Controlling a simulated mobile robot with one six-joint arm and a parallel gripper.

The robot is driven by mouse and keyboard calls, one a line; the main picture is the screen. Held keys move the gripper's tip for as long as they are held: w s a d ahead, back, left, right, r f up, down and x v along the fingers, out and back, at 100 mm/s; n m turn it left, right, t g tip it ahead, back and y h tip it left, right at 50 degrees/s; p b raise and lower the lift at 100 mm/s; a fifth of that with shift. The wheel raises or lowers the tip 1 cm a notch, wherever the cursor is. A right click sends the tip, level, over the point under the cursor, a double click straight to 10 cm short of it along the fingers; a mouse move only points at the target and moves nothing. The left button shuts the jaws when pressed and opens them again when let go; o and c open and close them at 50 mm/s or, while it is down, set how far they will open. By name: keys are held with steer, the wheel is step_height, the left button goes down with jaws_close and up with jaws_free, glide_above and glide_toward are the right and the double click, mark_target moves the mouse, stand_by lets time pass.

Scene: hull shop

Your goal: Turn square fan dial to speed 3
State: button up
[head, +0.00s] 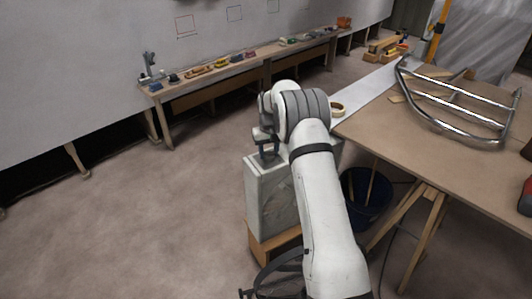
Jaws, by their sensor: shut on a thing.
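The square fan (268,200) is a pale grey box standing upright on a low wooden base, in the middle of the head view. My gripper (268,156) points down at the top of the fan, near its left end. It is shut on the dial there. The dial itself is too small and too covered by the fingers to make out, and its speed marks cannot be read. My white arm covers the right part of the fan.
A wooden table (440,135) with a chrome tubular frame (460,110) and a tape roll (337,109) stands at right. A dark bucket (366,195) is below it. A long bench (215,85) with small items runs behind. Floor at left is clear.

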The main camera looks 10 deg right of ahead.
steer(key=m, duration=0.5)
steer(key=shift+s+f, duration=0.2)
steer(key=shift+m, duration=1.3)
steer(key=shift+d+r, duration=0.1)
steer(key=shift+w, duration=0.1)
steer(key=o, duration=1)
steer(key=shift+r, duration=0.1)
steer(key=shift+c, duration=0.2)
steer(key=shift+w+r, duration=0.1)
steer(key=shift+r, duration=0.25)
step_height(320, 180, up, 7)
steer(key=shift+r, duration=0.1)
